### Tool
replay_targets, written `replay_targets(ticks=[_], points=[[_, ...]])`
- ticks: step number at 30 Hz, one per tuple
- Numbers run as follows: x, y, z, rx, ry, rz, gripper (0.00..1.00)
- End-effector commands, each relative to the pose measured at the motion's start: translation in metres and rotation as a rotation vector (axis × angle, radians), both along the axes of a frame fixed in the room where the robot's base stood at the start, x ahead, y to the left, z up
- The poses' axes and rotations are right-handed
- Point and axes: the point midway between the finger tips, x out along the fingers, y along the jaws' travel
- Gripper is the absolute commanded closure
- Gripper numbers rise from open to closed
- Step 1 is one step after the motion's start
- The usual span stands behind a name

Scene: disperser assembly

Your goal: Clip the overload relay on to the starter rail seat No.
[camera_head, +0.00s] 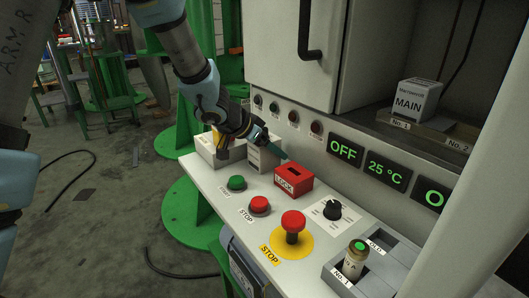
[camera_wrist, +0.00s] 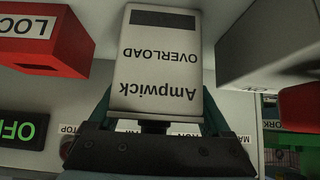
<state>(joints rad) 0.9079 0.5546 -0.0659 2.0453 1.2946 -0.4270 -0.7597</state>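The overload relay is a pale block that reads "Ampwick OVERLOAD" upside down in the wrist view (camera_wrist: 158,62). In the head view the relay (camera_head: 263,158) is at the back of the white ledge, left of the red LOCK box. My gripper (camera_head: 274,146) is at the relay's top. Its teal fingers lie along both sides of the relay, with the tips partly hidden; I cannot tell whether they press on it. The starter rail (camera_head: 440,127) is in the open cabinet, with a MAIN block (camera_head: 415,98) at No. 1. The No. 2 seat (camera_head: 458,145) looks empty.
The red LOCK box (camera_head: 293,181) stands close right of the relay; a pale box (camera_head: 208,152) stands left. Buttons, a yellow-based emergency stop (camera_head: 292,226), a knob (camera_head: 331,210) and a grey fuse tray (camera_head: 388,275) occupy the ledge. The cabinet door (camera_head: 290,50) is at upper middle.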

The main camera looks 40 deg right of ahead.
Motion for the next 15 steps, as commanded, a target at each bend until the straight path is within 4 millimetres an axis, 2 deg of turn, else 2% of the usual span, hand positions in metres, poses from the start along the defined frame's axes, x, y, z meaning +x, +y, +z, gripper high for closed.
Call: replay_targets(ticks=[2, 15], points=[[0.0004, 0.0002, -0.0001, 0.0, -0.001, 0.001, 0.29], [0.0003, 0.0003, 0.0, 0.0, -0.001, 0.001, 0.79]])
